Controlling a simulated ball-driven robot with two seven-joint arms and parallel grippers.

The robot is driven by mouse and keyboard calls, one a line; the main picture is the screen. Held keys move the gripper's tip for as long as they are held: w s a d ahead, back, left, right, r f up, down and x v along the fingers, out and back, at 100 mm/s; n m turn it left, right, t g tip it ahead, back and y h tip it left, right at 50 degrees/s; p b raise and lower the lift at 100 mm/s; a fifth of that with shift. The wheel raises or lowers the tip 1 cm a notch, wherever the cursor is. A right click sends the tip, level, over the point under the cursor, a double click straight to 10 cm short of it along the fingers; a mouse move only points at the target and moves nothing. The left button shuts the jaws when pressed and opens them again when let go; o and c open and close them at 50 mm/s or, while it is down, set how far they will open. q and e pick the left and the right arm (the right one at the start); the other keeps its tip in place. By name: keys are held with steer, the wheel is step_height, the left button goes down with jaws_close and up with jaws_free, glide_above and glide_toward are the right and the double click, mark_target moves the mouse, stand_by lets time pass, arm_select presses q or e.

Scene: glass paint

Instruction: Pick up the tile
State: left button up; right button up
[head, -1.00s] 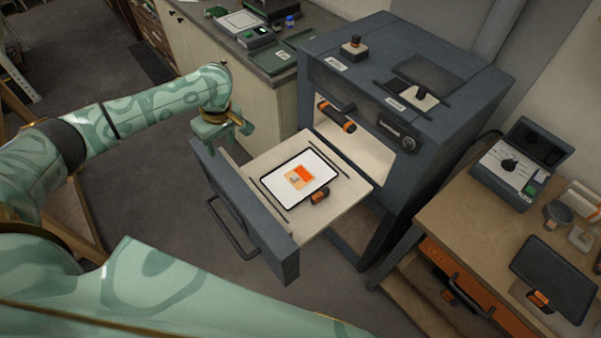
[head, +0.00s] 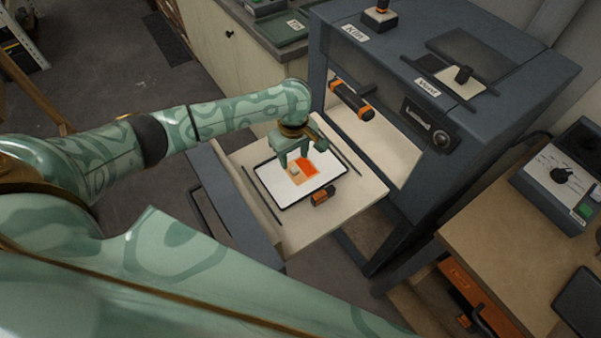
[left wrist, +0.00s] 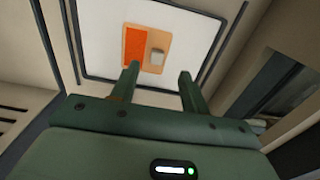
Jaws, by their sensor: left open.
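The tile (head: 307,166) is a small flat square, part bright orange and part tan, with a small pale block on it. It lies on a white sheet with a black rim (head: 285,198) on the pulled-out kiln shelf. In the left wrist view the tile (left wrist: 134,48) shows beyond the fingers, with its pale block (left wrist: 157,57) on the right side. My right gripper is out of view.
The dark kiln (head: 400,85) stands open behind the shelf, with an orange-banded handle (head: 351,100) at its opening. A small orange and black handle (head: 322,195) sits by the sheet's front edge. A wooden bench (head: 490,245) with a control box stands at right.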

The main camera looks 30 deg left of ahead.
mark_target(295, 170)
arm_select(q)
steer(key=shift+w+f, duration=0.1)
steer(key=shift+f, duration=0.6)
steer(key=shift+f+b, duration=0.4)
step_height(295, 170, down, 4)
steer(key=shift+w+f+b, duration=0.15)
steer(key=shift+f+b, duration=0.05)
steer(key=shift+b, duration=1.05)
steer(key=shift+r, duration=0.15)
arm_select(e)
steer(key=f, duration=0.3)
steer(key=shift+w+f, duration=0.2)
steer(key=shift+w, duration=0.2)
arm_select(q)
jaws_close()
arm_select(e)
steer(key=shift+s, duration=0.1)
